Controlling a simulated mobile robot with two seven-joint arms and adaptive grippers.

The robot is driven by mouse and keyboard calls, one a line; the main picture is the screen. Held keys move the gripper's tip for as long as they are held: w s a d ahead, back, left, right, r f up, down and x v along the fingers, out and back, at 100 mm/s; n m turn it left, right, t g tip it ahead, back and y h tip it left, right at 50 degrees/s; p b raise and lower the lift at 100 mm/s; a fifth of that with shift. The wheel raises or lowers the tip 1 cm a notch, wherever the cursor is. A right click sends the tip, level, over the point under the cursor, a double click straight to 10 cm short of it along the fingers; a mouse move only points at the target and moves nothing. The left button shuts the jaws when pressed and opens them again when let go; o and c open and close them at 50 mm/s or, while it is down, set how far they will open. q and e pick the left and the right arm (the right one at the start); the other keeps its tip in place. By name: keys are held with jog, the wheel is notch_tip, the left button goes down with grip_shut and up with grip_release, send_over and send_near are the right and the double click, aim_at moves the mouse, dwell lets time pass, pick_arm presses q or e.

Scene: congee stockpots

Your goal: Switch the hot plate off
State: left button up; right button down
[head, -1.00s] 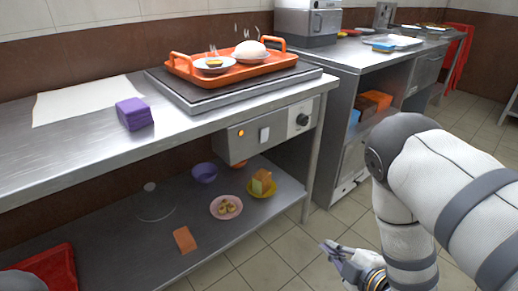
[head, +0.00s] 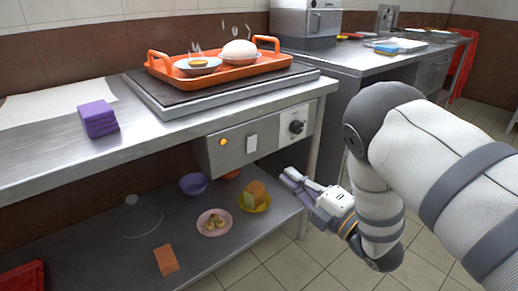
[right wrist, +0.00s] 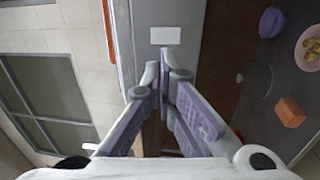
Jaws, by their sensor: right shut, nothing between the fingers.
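The hot plate (head: 152,93) is a dark flat slab on a steel base on top of the counter. In the right wrist view, the shut fingertips (right wrist: 164,78) point toward the white switch (right wrist: 165,35) on the grey panel. My left gripper is not in view.
An orange tray (head: 230,73) with dishes stands on the hot plate. A purple block (head: 98,119) sits on the counter at left. A counter leg (head: 313,155) is close to my right gripper.

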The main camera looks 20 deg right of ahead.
aim_at(252, 141)
jog(key=b+x, duration=0.1)
jog(key=x, duration=1.1)
jog(key=shift+w+b, duration=0.1)
jog(key=shift+b, duration=0.3)
jog(key=shift+w, duration=0.15)
jog(key=shift+w+a+r, duration=0.15)
jog(key=shift+r, duration=0.05)
jog(key=shift+w+r+p, duration=0.15)
jog(key=shift+r+p, duration=0.05)
jog(key=shift+p, duration=0.2)
jog(key=shift+f, duration=0.1)
